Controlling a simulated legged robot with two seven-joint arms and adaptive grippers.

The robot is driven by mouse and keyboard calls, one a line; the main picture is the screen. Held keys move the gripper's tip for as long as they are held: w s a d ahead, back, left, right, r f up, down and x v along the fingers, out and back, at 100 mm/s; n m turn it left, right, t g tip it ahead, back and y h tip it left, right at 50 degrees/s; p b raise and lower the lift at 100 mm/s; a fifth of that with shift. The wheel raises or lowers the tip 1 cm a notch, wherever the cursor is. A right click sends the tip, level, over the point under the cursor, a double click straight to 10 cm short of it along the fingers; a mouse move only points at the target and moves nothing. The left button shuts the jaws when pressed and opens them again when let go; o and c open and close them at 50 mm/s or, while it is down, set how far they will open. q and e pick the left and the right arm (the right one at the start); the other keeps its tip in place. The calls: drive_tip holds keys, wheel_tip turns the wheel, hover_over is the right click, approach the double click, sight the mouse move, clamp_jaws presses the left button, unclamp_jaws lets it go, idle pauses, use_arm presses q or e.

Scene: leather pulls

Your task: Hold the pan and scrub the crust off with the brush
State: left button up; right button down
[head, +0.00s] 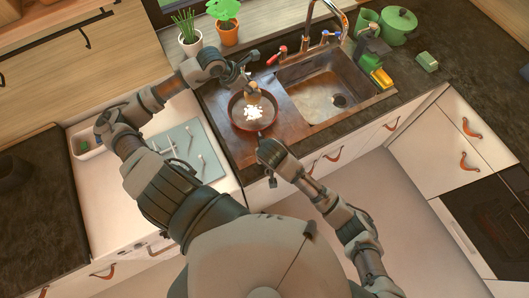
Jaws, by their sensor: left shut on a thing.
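The pan (238,122) is round and reddish brown. It lies on the brown worktop left of the sink, with a white patch of crust (253,113) on its inside. My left gripper (248,81) is over the pan's far rim, shut on the small tan brush (254,91). The brush is over the far part of the pan, behind the white patch; I cannot tell whether it touches the pan. My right gripper (265,146) is at the pan's near side, where the handle would be. Its fingers and the handle are too small and covered to tell its grip.
The sink (318,85) with a tap (339,18) is right of the pan. A yellow sponge (381,77), a green block (427,61) and a green pot (398,25) stand farther right. Two potted plants (228,33) are at the back. The dark counter at right has free room.

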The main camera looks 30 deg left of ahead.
use_arm(q)
hover_over(253, 113)
wheel_tip(253, 113, down, 7)
drive_tip(key=shift+f, duration=0.1)
idle(0.6)
drive_tip(key=o, duration=0.5)
drive_tip(key=shift+c, duration=1.2)
drive_tip(key=shift+f, duration=0.65)
drive_tip(key=shift+a+f, duration=0.1)
drive_tip(key=shift+f, duration=0.7)
